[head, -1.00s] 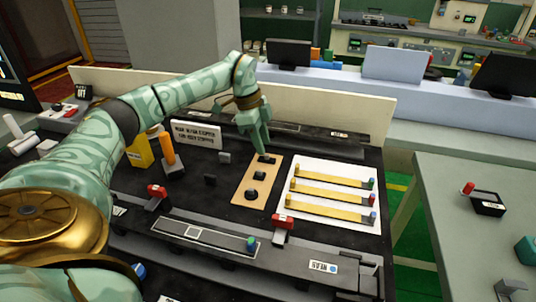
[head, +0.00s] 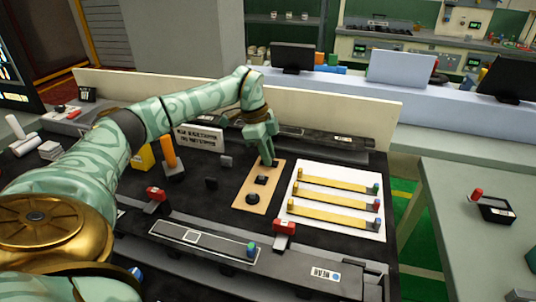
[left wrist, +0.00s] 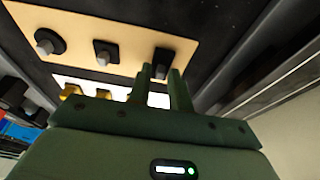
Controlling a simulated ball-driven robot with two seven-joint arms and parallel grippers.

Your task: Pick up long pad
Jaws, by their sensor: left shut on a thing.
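A tan board (head: 245,203) lies on the dark bench and carries three black pads. The round pad (head: 252,198) is nearest and the square pad (head: 261,180) is in the middle. The long pad (left wrist: 163,57) is at the far end, with a grey knob on it. My left gripper (head: 268,159) points down at that far end and is shut on the long pad, hiding most of it in the head view. In the left wrist view, its fingertips (left wrist: 160,74) are at the knob. I cannot tell whether the pad is clear of the board. My right gripper is out of view.
A white board (head: 295,222) with several yellow strips lies just right of the tan board. Red clamps (head: 284,228) stand along the front rail (head: 205,241). An orange post (head: 169,150) and a sign (head: 199,138) are to the left. A low cream wall (head: 340,112) runs behind.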

